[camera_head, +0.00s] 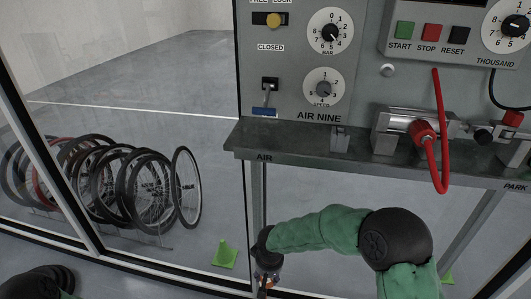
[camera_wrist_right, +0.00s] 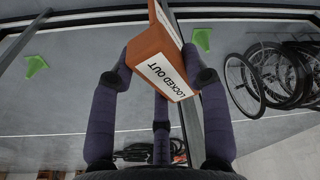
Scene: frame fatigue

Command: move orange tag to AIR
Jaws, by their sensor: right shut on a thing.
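The orange tag (camera_wrist_right: 152,42), a block with a white "LOCKED OUT" label, is held between the dark fingers of my right gripper (camera_wrist_right: 160,65) in the right wrist view. In the head view my right gripper (camera_head: 266,279) is low in the picture, below the shelf, and mostly hides the tag. The AIR label (camera_head: 264,157) is on the front edge of the grey shelf (camera_head: 300,150), at its left end, above my gripper. My left gripper is not in view; only part of my left arm shows at the bottom left.
Above the shelf is a panel with dials (camera_head: 330,31) and a lever (camera_head: 268,88). A clamp device (camera_head: 400,125) with a red hose (camera_head: 437,165) sits on the shelf at the right. Bicycle wheels (camera_head: 145,185) stand at the left. A shelf leg (camera_head: 258,200) rises near my gripper.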

